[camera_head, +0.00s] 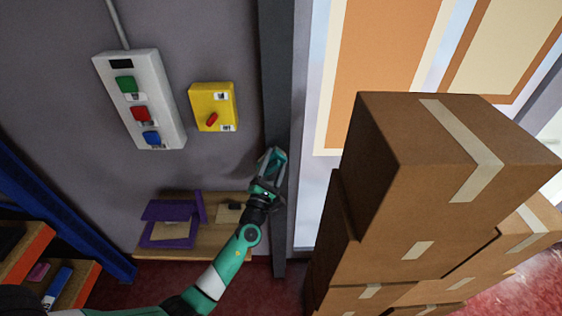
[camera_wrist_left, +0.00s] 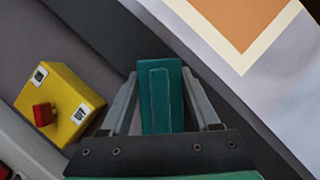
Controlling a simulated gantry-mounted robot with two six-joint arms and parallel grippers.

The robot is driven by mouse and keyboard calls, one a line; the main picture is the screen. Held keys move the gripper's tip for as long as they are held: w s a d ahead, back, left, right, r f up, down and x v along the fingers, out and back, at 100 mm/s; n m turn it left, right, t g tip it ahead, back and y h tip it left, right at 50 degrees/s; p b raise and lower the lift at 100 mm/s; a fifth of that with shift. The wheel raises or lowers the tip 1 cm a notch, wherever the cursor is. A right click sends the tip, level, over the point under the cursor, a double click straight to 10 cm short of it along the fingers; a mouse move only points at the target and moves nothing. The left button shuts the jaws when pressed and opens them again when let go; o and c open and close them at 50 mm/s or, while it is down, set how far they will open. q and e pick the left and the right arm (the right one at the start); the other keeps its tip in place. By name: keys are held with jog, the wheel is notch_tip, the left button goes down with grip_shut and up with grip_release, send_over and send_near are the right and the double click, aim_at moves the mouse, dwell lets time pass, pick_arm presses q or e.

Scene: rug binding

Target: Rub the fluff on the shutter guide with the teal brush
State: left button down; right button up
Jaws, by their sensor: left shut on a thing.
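The teal brush (camera_wrist_left: 160,105) is a flat teal block between the two grey fingers of my left gripper (camera_wrist_left: 162,84), which is shut on it. In the head view my left gripper (camera_head: 270,163) is at the shutter guide (camera_head: 276,75), a dark grey upright strip on the wall. The guide also runs diagonally behind the brush in the left wrist view (camera_wrist_left: 215,85). I cannot tell whether the brush touches the guide. No fluff can be made out; the gripper and brush cover part of the guide. My right gripper is not in view.
Stacked cardboard boxes (camera_head: 430,175) stand close to the right of the guide. A yellow switch box (camera_head: 222,98) and a grey button panel (camera_head: 162,115) are on the wall to the left. Below, a wooden shelf (camera_head: 190,245) holds a purple open box (camera_head: 165,232).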

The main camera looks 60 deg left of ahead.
aim_at(279, 166)
pick_arm(q)
jog(key=shift+d+r, duration=0.1)
jog(key=shift+s+d+p, duration=0.1)
jog(key=shift+d+p, duration=0.2)
jog(key=shift+p, duration=0.05)
jog(key=s+d+p, duration=0.1)
jog(key=d, duration=0.1)
jog(key=s+d+p, duration=0.1)
jog(key=d, duration=0.1)
jog(key=shift+s+d, duration=0.1)
jog(key=shift+s, duration=0.05)
jog(key=shift+s+d, duration=0.1)
jog(key=shift+d, duration=0.05)
jog(key=shift+d, duration=0.1)
jog(key=shift+s+d+p, duration=0.35)
jog(key=shift+d+p, duration=0.05)
jog(key=shift+d, duration=0.25)
jog(key=shift+s+d+p, duration=0.35)
jog(key=shift+d, duration=0.25)
